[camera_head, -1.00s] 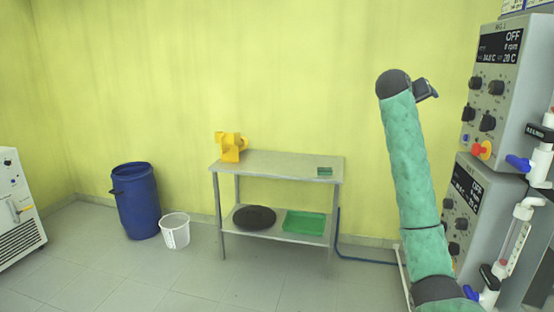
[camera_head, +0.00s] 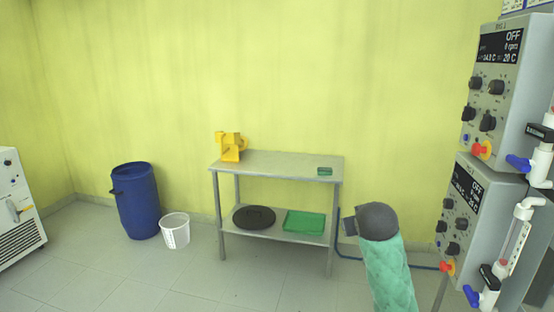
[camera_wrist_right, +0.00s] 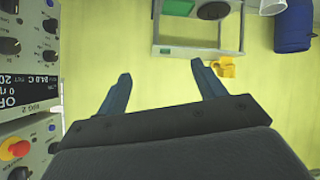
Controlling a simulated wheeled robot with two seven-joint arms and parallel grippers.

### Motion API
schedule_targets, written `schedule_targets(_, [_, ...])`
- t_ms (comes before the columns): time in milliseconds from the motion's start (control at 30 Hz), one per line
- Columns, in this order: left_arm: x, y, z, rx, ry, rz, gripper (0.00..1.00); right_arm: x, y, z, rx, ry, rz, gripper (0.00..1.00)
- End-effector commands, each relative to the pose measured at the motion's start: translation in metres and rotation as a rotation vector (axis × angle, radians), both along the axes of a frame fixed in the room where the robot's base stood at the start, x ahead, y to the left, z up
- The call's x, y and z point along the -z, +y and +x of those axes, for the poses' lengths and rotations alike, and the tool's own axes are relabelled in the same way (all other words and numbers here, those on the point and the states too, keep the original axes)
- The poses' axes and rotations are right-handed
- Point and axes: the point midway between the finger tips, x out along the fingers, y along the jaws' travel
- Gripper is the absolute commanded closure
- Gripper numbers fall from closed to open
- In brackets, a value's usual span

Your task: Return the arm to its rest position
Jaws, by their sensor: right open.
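My right arm, in a green sleeve, rises from the bottom right of the head view. Its dark rounded wrist (camera_head: 377,221) is in front of the floor to the right of the metal table, with a small dark part jutting left; the fingers do not show clearly there. In the right wrist view my right gripper (camera_wrist_right: 163,84) has its two dark fingers spread wide apart, with nothing between them but the yellow-green wall behind. That view shows the room upside down. My left gripper is in neither view.
Control units (camera_head: 492,95) with knobs and glass valves stand close at the right. A metal table (camera_head: 275,165) holds a yellow object (camera_head: 231,146). A blue barrel (camera_head: 138,203) and white bucket (camera_head: 175,231) stand left of it. Floor in front is clear.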

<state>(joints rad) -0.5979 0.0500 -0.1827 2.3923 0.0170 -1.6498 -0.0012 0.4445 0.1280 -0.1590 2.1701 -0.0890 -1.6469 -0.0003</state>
Motion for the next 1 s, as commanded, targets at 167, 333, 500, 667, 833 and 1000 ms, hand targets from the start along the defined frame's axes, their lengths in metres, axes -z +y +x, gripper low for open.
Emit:
schedule_targets(167, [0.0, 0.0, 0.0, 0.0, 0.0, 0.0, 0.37, 0.06, 0.02, -0.047, -0.06, 0.076, 0.042, 0.31])
schedule_targets(333, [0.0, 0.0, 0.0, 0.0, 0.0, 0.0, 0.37, 0.109, 0.035, -0.091, -0.102, 0.146, 0.078, 0.31])
schedule_targets(500, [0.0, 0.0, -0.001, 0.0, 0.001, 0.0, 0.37, 0.157, 0.046, -0.138, -0.126, 0.224, 0.109, 0.31])
schedule_targets(667, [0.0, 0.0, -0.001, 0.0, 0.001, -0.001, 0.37, 0.2, 0.053, -0.183, -0.135, 0.301, 0.131, 0.31])
schedule_targets(833, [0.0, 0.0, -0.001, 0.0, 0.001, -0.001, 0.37, 0.245, 0.058, -0.232, -0.134, 0.394, 0.151, 0.31])
schedule_targets(1000, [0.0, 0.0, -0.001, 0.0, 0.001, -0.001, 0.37, 0.292, 0.062, -0.284, -0.129, 0.502, 0.168, 0.31])
